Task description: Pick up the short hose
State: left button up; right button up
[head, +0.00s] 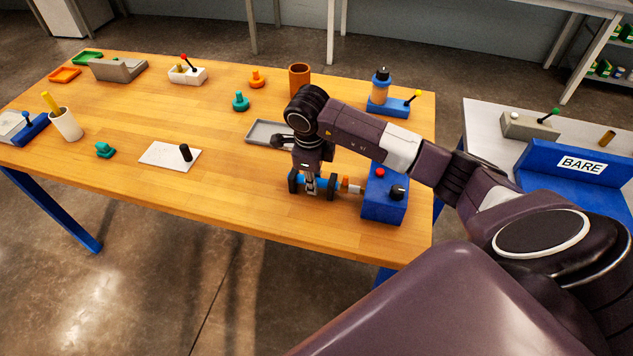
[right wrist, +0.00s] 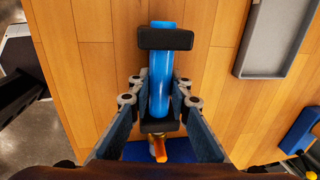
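The short hose (right wrist: 161,84) is a blue tube with a black collar near each end. In the head view it (head: 322,184) shows low over the front right of the wooden table, partly hidden by my right gripper. My right gripper (head: 311,188) points down over its middle. In the right wrist view its fingers (right wrist: 161,92) stand on either side of the tube, with narrow gaps visible, so it looks open; contact is hard to judge. One hose end points at an orange and pale fitting (right wrist: 159,148) on a blue box (head: 385,205). My left gripper is not in view.
A grey tray (head: 262,131) lies behind the gripper. The blue box has a red button and black knob. A brown cup (head: 299,80) and a blue-based bottle stand (head: 388,108) are farther back. The table's front edge is near; the front middle is clear.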

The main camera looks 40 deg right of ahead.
grip_shut()
jog(key=shift+r, duration=0.1)
